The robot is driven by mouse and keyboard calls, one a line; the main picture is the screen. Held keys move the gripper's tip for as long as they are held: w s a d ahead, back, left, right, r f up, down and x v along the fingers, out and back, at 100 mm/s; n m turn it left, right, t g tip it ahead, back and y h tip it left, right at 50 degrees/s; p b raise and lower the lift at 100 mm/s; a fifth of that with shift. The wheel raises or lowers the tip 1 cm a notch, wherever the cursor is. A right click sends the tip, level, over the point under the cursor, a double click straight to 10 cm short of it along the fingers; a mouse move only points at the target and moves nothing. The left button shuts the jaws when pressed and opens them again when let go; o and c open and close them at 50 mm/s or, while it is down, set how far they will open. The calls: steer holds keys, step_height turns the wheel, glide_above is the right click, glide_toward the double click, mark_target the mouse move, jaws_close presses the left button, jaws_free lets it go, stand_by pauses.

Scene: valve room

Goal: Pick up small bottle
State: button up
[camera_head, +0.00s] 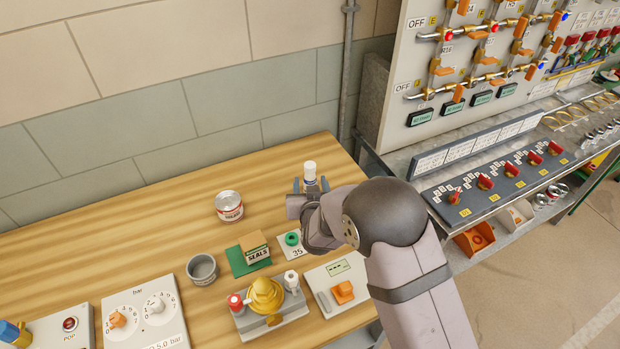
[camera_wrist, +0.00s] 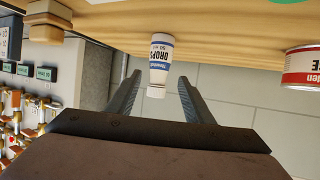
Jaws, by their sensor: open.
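The small bottle (camera_head: 310,172) is white with a blue band and a white cap. It stands upright near the back right of the wooden table (camera_head: 120,245). In the wrist view, which is upside down, the bottle (camera_wrist: 160,60) shows its "DROPS" label. My gripper (camera_head: 311,185) is open at the bottle, with a finger to either side. In the wrist view my gripper (camera_wrist: 160,79) has its fingertips flanking the bottle's picture, with gaps at both sides. I cannot tell how deep the bottle sits between them.
A red-and-white can (camera_head: 229,206) stands left of the bottle, also in the wrist view (camera_wrist: 303,65). A grey cup (camera_head: 202,269), a seals box (camera_head: 254,247) and a green ring (camera_head: 292,239) are nearer. A valve panel (camera_head: 395,110) stands at right, the wall (camera_head: 230,110) behind.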

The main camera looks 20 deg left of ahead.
mark_target(310, 177)
steer(key=shift+w, duration=0.2)
steer(key=shift+w+a+f+p, duration=0.1)
steer(key=shift+w+a+p, duration=0.1)
steer(key=shift+w+p, duration=0.45)
steer(key=shift+p+x, duration=0.75)
steer(key=shift+x, duration=1.1)
steer(key=c, duration=1)
